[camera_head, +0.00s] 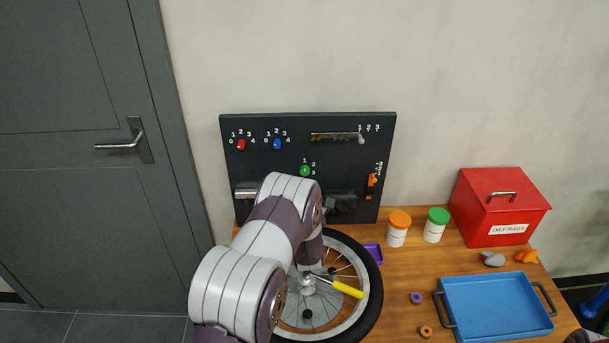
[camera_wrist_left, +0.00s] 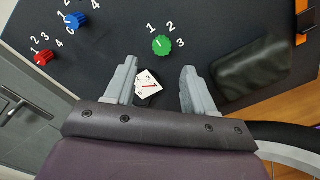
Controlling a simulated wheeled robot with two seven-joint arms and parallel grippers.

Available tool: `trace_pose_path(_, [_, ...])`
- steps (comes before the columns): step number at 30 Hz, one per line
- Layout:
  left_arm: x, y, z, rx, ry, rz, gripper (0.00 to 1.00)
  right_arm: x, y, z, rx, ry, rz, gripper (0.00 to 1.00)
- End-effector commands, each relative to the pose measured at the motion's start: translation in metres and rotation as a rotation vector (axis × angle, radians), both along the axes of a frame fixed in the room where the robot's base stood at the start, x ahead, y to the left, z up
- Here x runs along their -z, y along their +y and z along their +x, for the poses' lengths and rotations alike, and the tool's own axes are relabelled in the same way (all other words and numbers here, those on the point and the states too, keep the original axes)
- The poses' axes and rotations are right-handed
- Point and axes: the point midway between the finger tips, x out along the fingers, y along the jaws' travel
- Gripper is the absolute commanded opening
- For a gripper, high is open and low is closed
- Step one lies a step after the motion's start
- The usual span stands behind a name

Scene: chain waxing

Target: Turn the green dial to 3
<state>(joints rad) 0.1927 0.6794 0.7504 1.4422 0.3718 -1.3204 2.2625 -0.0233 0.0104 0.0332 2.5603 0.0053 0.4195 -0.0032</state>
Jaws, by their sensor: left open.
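The green dial (camera_head: 305,171) is on the black upright board (camera_head: 330,120), with the numbers 1, 2 and 3 around its upper and right sides. In the left wrist view the green dial (camera_wrist_left: 162,45) sits just beyond my left gripper (camera_wrist_left: 158,72), near the middle of the gap between its fingers. The fingers are spread, with nothing clasped and no visible contact with the dial. I cannot tell which number the dial points to. In the head view my left arm hides most of its own gripper. My right gripper is out of view.
A red dial (camera_head: 241,145) and a blue dial (camera_head: 277,144) sit upper left on the board. An orange slider (camera_head: 372,181) is at its right. A bicycle wheel (camera_head: 375,275) lies on the table below. A white card (camera_wrist_left: 148,84) shows between my fingers.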

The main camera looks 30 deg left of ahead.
Motion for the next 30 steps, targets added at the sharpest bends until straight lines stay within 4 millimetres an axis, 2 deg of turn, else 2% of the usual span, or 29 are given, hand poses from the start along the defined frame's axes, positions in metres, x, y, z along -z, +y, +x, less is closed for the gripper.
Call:
trace_pose_path(3, [-0.001, 0.015, 0.025, 0.0, 0.001, 0.001, 0.54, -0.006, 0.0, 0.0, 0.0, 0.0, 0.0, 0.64])
trace_pose_path(9, [-0.001, 0.031, 0.051, 0.001, 0.002, 0.001, 0.54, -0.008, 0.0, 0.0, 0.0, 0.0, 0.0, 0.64])
trace_pose_path(20, [0.0, 0.034, 0.057, 0.002, 0.003, 0.001, 0.54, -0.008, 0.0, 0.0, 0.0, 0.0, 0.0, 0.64])
trace_pose_path(24, [0.0, 0.034, 0.057, 0.003, 0.003, 0.002, 0.09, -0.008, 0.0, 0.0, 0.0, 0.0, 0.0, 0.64])
trace_pose_path(25, [0.0, 0.034, 0.057, 0.002, 0.003, 0.001, 0.0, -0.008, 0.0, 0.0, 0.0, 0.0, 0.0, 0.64])
trace_pose_path(30, [0.0, 0.034, 0.057, 0.002, 0.005, 0.004, 0.0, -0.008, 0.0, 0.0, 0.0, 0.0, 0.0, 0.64])
